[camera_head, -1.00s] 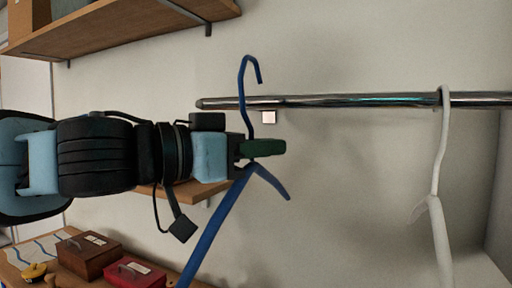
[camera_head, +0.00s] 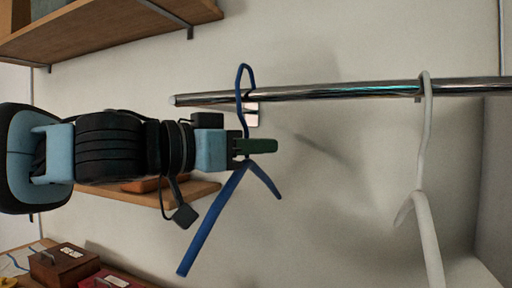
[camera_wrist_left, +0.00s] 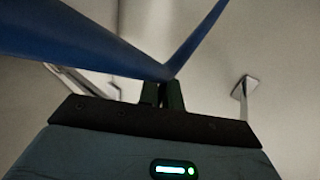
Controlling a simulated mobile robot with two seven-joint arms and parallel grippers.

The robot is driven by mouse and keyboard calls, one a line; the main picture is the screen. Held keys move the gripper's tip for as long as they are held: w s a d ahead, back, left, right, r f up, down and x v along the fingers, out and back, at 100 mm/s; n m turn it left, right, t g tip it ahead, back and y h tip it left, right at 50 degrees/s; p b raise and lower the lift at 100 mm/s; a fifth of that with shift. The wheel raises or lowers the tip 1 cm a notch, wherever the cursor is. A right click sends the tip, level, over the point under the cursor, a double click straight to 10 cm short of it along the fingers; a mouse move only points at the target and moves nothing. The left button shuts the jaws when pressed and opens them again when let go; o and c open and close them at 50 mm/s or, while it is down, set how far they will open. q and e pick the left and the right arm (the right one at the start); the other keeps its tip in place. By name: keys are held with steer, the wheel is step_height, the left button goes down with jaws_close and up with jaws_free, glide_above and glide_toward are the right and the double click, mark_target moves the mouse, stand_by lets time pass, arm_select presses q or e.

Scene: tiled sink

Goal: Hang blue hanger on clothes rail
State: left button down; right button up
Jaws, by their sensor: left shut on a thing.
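The blue hanger (camera_head: 215,218) is held upright by my left gripper (camera_head: 258,146), which is shut on its neck just below the hook. In the head view the hook's top rises above the chrome clothes rail (camera_head: 340,91), near the rail's free left end. The hook's shank passes in front of the rail, and its tip seems to lie behind it; whether the hook touches the rail I cannot tell. In the left wrist view the hanger's arms (camera_wrist_left: 95,50) spread from the gripper's fingers (camera_wrist_left: 163,95). My right gripper is not in view.
A white hanger (camera_head: 425,215) hangs on the rail to the right. A wooden shelf (camera_head: 110,28) is at upper left and a smaller shelf (camera_head: 175,196) is behind my left arm. A brown box (camera_head: 62,262) stands at lower left. The rail between the hangers is clear.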

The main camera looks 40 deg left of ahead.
arm_select(q)
steer(key=shift+f+b, duration=0.35)
steer(key=shift+f, duration=0.7)
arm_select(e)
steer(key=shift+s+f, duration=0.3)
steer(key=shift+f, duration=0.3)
arm_select(q)
steer(key=c, duration=1.5)
jaws_free()
steer(key=shift+s, duration=0.1)
